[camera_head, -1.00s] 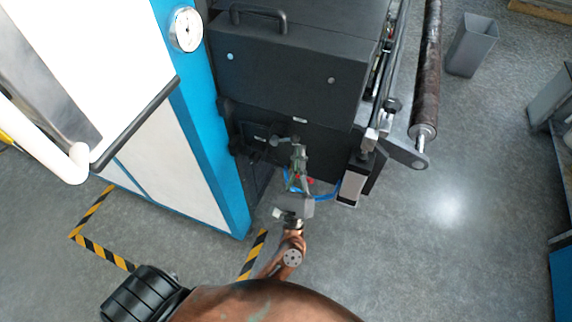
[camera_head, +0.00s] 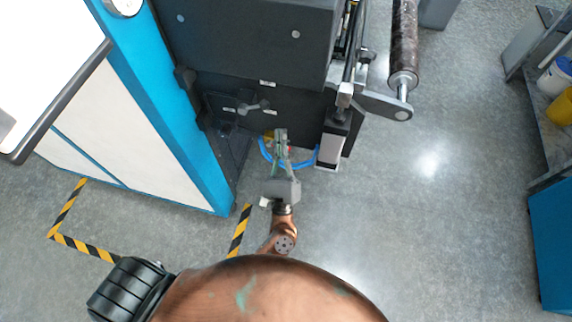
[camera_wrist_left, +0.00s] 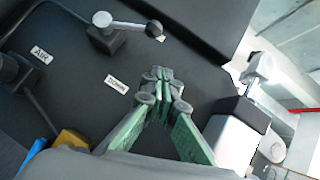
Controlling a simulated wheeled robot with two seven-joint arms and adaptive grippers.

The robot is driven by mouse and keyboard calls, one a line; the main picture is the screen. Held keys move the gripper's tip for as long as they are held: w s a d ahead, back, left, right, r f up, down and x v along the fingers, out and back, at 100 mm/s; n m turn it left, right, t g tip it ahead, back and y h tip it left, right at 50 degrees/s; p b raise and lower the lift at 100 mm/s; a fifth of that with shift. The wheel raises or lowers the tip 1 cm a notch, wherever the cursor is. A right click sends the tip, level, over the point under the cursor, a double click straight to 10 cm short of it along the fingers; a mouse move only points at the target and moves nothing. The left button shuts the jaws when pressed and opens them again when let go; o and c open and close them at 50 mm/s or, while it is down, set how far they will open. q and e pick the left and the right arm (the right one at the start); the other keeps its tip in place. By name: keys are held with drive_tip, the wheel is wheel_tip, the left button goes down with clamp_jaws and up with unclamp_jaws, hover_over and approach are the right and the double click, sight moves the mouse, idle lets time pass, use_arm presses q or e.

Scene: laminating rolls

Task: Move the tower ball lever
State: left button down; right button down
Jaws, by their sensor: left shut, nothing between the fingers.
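The ball lever (camera_head: 252,107) is a short grey lever on the dark front panel of the machine. In the left wrist view the lever (camera_wrist_left: 128,24) lies across the top, with round ends and a block-shaped mount under it. My left gripper (camera_head: 281,133) is shut and empty, below and to the right of the lever in the head view. In the left wrist view its green-grey fingers (camera_wrist_left: 160,78) meet in front of the panel, apart from the lever. My right gripper is not in view.
A blue-edged white cabinet (camera_head: 165,130) stands left of the panel. A grey-white cylinder (camera_head: 331,146) and a dark roller (camera_head: 404,45) are on the right. A blue hose (camera_head: 265,154) curves behind my gripper. Open floor (camera_head: 430,220) lies to the right.

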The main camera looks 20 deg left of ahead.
use_arm(q)
drive_tip(key=d+v, duration=0.1)
drive_tip(key=v, duration=0.7)
drive_tip(key=shift+r, duration=0.35)
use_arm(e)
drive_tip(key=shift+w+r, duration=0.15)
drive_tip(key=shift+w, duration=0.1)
